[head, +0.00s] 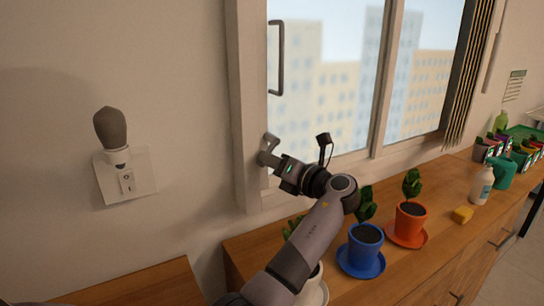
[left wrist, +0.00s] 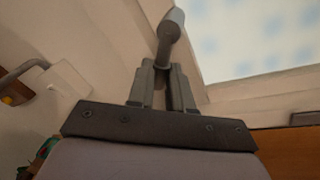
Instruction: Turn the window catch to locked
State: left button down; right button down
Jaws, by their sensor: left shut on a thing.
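The window catch (head: 271,141) is a small grey lever low on the left side of the window frame. Its upper part shows just above my left gripper (head: 268,157), which is shut on it. In the left wrist view, the catch (left wrist: 171,26) is a grey bar with a rounded end, rising from between the two fingers of the left gripper (left wrist: 164,84). The fingers hide the lower part of the catch and its mount. My right gripper is not in view.
A grey pull handle (head: 276,58) is on the window frame above the catch. A blue pot (head: 366,240) and an orange pot (head: 410,218) with plants stand on the wooden counter below. A yellow sponge (head: 462,215) lies farther right.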

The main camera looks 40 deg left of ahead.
pick_arm(q)
jog(key=shift+s+a+r+m+p, duration=0.15)
jog(key=shift+r+m+p, duration=0.3)
jog(key=shift+p, duration=0.8)
jog(key=shift+s+d+r+m+p, duration=0.15)
jog(key=shift+m+p, duration=0.5)
jog(key=shift+p, duration=0.6)
jog(key=shift+s+a+f+m+y, duration=0.2)
jog(key=shift+m+y, duration=0.1)
jog(key=shift+m, duration=0.1)
jog(key=shift+r+m, duration=0.15)
jog(key=shift+m, duration=0.25)
jog(key=c, duration=1)
grip_release()
jog(key=shift+c, duration=0.2)
jog(key=s+d+b, duration=0.1)
jog(key=d, duration=0.6)
jog(key=shift+f, duration=0.35)
